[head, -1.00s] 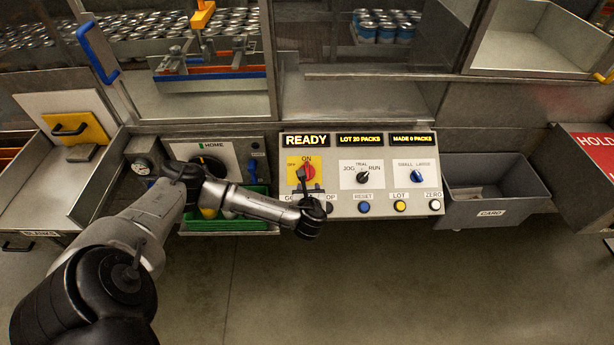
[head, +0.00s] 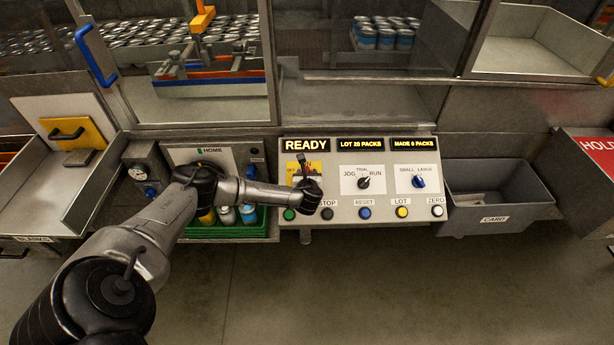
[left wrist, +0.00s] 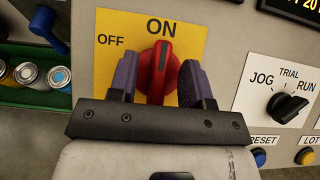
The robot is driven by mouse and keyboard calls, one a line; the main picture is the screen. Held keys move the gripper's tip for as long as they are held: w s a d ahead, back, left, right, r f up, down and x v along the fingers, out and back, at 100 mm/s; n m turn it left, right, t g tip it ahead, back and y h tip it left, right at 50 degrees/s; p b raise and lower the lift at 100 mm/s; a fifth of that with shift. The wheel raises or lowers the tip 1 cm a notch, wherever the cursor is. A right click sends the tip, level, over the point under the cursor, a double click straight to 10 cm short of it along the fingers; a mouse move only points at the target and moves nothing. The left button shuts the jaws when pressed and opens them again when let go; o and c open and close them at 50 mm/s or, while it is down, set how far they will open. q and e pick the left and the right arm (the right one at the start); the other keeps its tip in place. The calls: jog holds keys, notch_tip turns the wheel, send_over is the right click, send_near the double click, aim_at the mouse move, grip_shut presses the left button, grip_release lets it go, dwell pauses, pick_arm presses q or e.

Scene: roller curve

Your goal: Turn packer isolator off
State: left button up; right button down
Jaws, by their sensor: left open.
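The packer isolator is a red rotary knob (left wrist: 156,68) on a yellow plate (left wrist: 112,28) marked OFF and ON. My left gripper (left wrist: 158,78) is open, with one purple finger on each side of the red knob. Whether either finger touches the knob I cannot tell. My right gripper is not in view.
The sloped panel carries the JOG/TRIAL/RUN selector (head: 363,182), a blue SMALL/LARGE selector (head: 418,182) and a row of push buttons below. The display (head: 307,145) reads READY. A green tray (head: 205,231) with small cans is at left, a grey CARD bin (head: 500,208) at right.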

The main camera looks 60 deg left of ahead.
pick_arm(q)
jog(key=shift+w+a, duration=0.1)
grip_shut()
dwell(0.5)
